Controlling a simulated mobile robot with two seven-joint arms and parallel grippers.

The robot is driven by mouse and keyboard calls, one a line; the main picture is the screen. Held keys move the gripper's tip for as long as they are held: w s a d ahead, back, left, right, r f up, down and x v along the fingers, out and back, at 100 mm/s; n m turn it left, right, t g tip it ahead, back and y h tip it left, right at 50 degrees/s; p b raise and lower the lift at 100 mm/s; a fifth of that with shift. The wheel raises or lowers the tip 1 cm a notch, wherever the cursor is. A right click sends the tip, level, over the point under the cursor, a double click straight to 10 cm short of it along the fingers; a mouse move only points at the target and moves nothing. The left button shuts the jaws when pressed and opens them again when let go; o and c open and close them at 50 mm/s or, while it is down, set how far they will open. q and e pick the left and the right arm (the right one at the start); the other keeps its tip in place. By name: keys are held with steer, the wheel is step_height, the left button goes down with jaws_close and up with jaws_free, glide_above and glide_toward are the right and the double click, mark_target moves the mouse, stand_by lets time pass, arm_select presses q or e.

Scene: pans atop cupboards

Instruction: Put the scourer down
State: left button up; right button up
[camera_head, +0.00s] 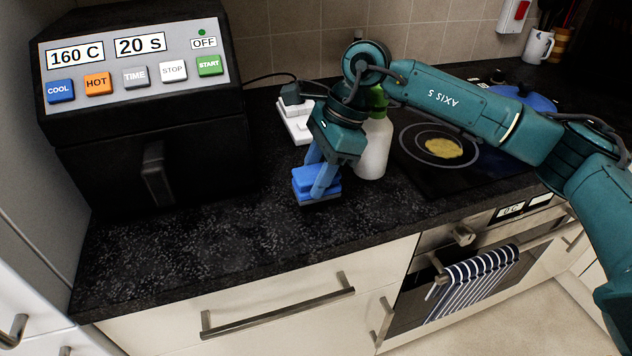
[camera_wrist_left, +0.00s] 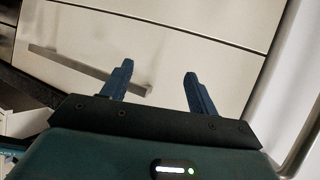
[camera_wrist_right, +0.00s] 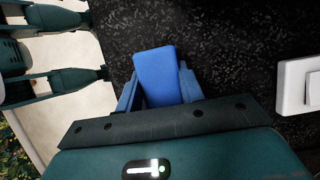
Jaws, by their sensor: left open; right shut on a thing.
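The scourer (camera_head: 309,182) is a blue block with a darker grey underside, low over or touching the dark countertop near its front edge; I cannot tell whether it touches. My right gripper (camera_head: 322,178) is shut on it from above. In the right wrist view the scourer (camera_wrist_right: 157,77) shows as a blue block between the fingers of my right gripper (camera_wrist_right: 158,90). My left gripper (camera_wrist_left: 158,85) is open and empty in the left wrist view, in front of a cream drawer front with a metal handle. It is not in the head view.
A black air fryer (camera_head: 140,120) with a button panel stands on the left. A white bottle with a green top (camera_head: 374,148) stands just behind my right gripper. A white wall-side block (camera_head: 297,122) lies behind. The hob (camera_head: 480,165) is on the right. The countertop (camera_head: 210,235) front-left is clear.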

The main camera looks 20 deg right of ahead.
steer(key=shift+f, duration=1.25)
steer(key=shift+f, duration=0.2)
steer(key=o, duration=1.1)
steer(key=v, duration=1.2)
steer(key=shift+r, duration=0.25)
